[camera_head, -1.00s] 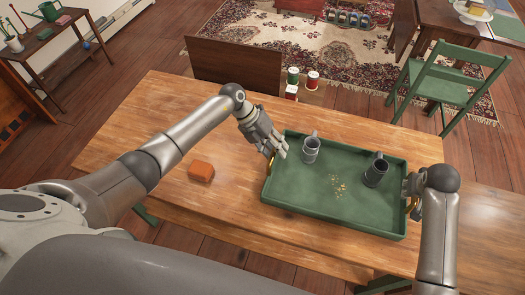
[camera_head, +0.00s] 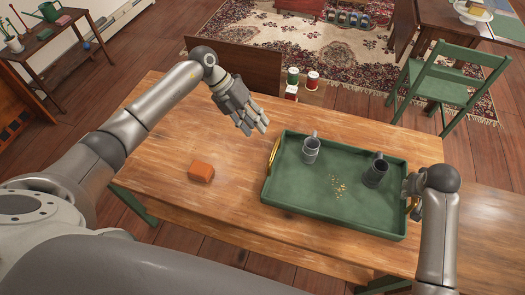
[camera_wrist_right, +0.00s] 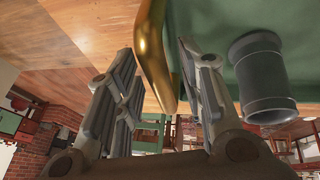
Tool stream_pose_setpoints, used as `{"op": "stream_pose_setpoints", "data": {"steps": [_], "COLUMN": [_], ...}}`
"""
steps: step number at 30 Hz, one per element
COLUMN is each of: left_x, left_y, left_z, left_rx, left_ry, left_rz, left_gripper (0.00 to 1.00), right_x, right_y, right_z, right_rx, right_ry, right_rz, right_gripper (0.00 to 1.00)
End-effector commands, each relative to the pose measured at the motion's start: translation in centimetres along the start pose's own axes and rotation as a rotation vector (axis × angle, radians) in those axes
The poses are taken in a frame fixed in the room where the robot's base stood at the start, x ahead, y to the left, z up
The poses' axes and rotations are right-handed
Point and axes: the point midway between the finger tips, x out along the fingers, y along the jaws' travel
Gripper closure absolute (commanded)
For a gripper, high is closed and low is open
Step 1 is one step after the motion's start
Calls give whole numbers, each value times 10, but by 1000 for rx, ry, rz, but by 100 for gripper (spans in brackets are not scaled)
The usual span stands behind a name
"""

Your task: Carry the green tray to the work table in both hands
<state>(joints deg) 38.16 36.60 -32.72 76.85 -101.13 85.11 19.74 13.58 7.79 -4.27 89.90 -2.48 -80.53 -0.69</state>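The green tray (camera_head: 300,197) rests flat on a wooden table (camera_head: 225,215). A grey mug (camera_head: 311,151), a dark mug (camera_head: 376,172) and small golden bits (camera_head: 339,187) are in it. Its left brass handle (camera_head: 273,154) is bare. My left gripper (camera_head: 257,128) is open and empty, above the table, up and left of that handle. My right gripper (camera_head: 409,192) is at the tray's right end. In the right wrist view its fingers (camera_wrist_right: 157,60) are apart, with the right brass handle (camera_wrist_right: 153,48) between them; the dark mug (camera_wrist_right: 262,75) is beyond.
An orange block (camera_head: 201,171) lies on the table left of the tray. Several small cans (camera_head: 303,80) stand beyond the far edge. A green chair (camera_head: 446,80) is at the far right, and a side table (camera_head: 48,44) with tools is at the far left.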

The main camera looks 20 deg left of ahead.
Motion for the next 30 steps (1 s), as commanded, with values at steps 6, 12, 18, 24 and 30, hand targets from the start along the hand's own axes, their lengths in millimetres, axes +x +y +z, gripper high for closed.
{"op": "stream_pose_setpoints", "data": {"steps": [6, 12, 18, 24, 30], "left_x": [-1, 0, 0, 0, 0], "left_y": [0, 0, 0, 0, 0], "left_z": [0, 0, 0, 0, 0], "left_rx": [0, 0, 0, 0, 0], "left_ry": [0, 0, 0, 0, 0], "left_rz": [0, 0, 0, 0, 0], "left_gripper": [64, 64, 64, 64, 64], "right_x": [-24, -61, -96, -115, -118], "right_y": [0, 0, 0, 0, 0], "right_z": [-1, 0, -1, 0, 0], "right_rx": [0, -1, -1, -1, 0], "right_ry": [4, 4, 3, 1, 0], "right_rz": [0, 0, 0, 0, 0], "right_gripper": [64, 64, 64, 64, 64]}}
